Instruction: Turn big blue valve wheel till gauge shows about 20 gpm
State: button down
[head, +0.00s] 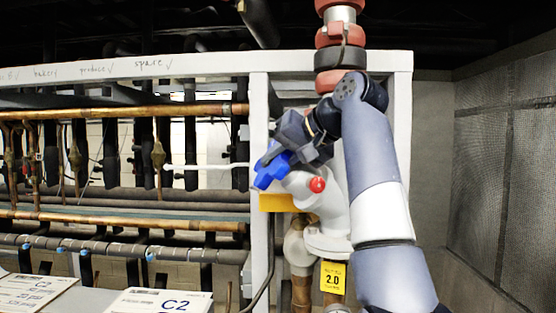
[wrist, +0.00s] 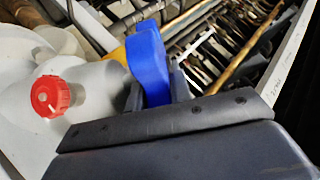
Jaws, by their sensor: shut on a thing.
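The big blue valve wheel (head: 270,172) is at the middle of the head view, on the left side of a white pipe fitting. My gripper (head: 284,150) reaches it from above right and is shut on its rim. In the wrist view the blue wheel (wrist: 149,62) stands upright between the dark fingers (wrist: 155,92) of my gripper. The gripper hides part of the wheel. No gauge reading can be made out in either view.
A red cap (head: 317,185) sits on the white pipe (head: 335,215) close by my gripper. A yellow tag reading 2.0 (head: 333,278) hangs below. A white frame post (head: 259,130) and copper pipes (head: 120,112) are to the left. A mesh panel (head: 505,170) stands at right.

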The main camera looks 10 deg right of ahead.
dwell(0.3)
jog(key=c, duration=1.3)
grip_release()
